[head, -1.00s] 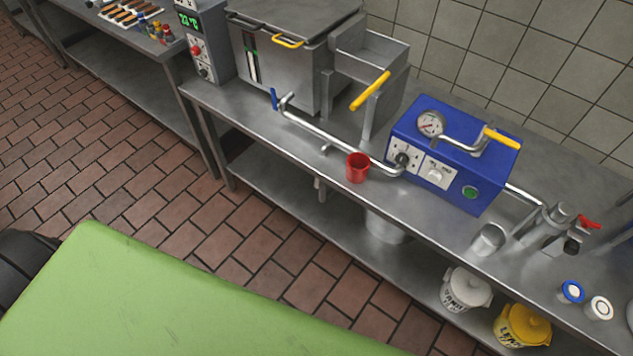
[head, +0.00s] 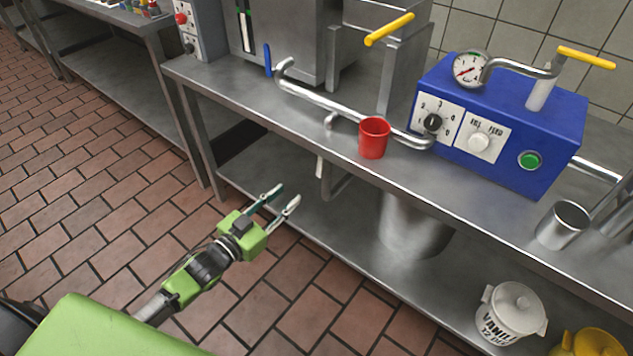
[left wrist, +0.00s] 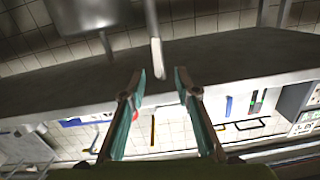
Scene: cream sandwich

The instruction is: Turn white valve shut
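The white valve handle (head: 320,167) is a small white lever hanging below the counter's front edge, by a bent metal pipe. In the left wrist view the white lever (left wrist: 157,58) shows between and beyond my fingertips, apparently not touched. My left gripper (head: 284,197) comes in from the left, in front of and below the counter edge. It is open and empty, its fingers (left wrist: 159,80) pointing toward the lever. My right gripper is in neither view.
The steel counter (head: 300,115) carries a red cup (head: 374,138), a blue machine (head: 510,150) with a yellow lever (head: 586,58), and a metal cup (head: 563,225). A vanilla bucket (head: 511,312) and a large metal pot (head: 412,225) are below. The tiled floor in front is clear.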

